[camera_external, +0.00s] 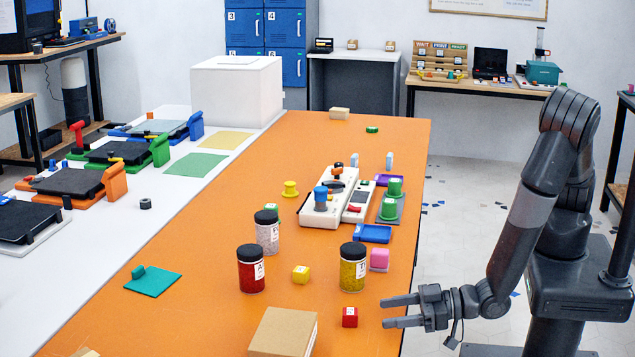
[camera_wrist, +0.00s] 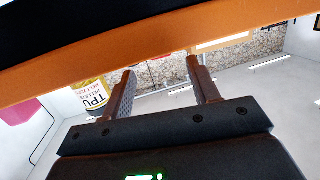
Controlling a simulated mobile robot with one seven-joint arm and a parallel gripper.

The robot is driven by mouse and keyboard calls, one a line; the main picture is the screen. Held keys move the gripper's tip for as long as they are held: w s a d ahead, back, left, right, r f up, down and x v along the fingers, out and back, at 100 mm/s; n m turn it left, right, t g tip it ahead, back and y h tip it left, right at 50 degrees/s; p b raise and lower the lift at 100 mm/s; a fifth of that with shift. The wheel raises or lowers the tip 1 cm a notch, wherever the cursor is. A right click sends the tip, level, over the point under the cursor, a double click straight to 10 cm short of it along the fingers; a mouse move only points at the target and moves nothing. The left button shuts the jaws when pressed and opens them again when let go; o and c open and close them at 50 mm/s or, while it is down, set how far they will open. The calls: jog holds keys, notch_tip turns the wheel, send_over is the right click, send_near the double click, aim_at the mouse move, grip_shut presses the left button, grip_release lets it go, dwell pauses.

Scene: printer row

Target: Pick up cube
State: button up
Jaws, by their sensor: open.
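My gripper (camera_external: 383,312) is open and empty at the table's right edge, fingers pointing left. The red cube is the closest, a short way left of the fingertips and apart from them. In the wrist view, my gripper (camera_wrist: 160,70) has nothing between its fingers. A pink block (camera_wrist: 15,107) shows at that view's left edge. I cannot make out the red cube there.
A yellow-filled jar (camera_external: 353,268) stands behind the red cube; its label shows in the wrist view (camera_wrist: 92,97). A red-filled jar (camera_external: 251,270) and a clear jar (camera_external: 267,232) stand farther left. A cardboard box (camera_external: 284,332) is near the front. A blue tray (camera_external: 373,234) lies behind.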

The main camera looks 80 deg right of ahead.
aim_at(350, 311)
jog(key=x, duration=0.9)
jog(key=shift+w, duration=0.25)
jog(key=c, duration=1)
jog(key=shift+c, duration=0.2)
jog(key=shift+r, duration=0.2)
